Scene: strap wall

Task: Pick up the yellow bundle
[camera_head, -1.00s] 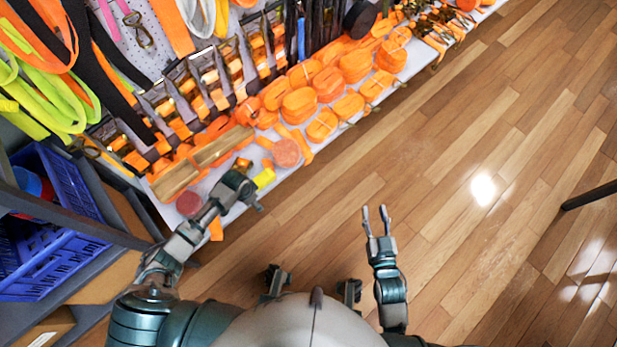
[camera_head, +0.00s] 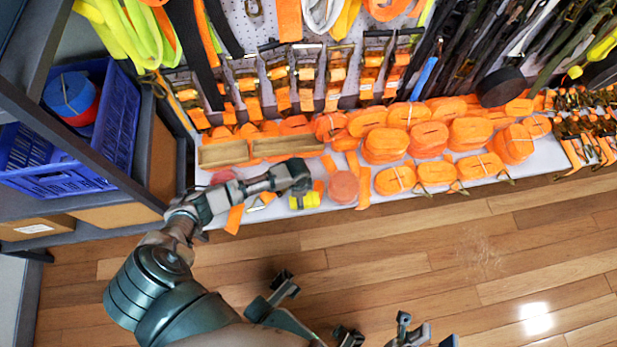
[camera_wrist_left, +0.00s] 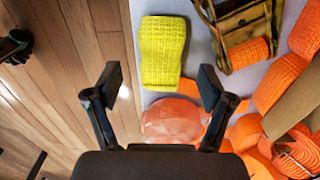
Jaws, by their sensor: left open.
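The yellow bundle (camera_head: 304,201) lies at the front edge of the white shelf, just below my left gripper (camera_head: 296,180) in the head view. In the left wrist view the yellow bundle (camera_wrist_left: 162,50) is a ribbed webbing roll at the shelf edge. My left gripper (camera_wrist_left: 160,84) is open there, its two fingers apart and empty. The bundle lies beyond the fingertips, in line with the gap, with no contact visible. My right gripper (camera_head: 414,324) is low in the head view, partly cut off, its fingers apart with nothing between them.
A round orange-pink roll (camera_head: 343,187) lies right beside the bundle; orange strap bundles (camera_head: 386,145) crowd the shelf. A blue crate (camera_head: 118,130) stands left. The wood floor (camera_head: 400,240) before the shelf is clear.

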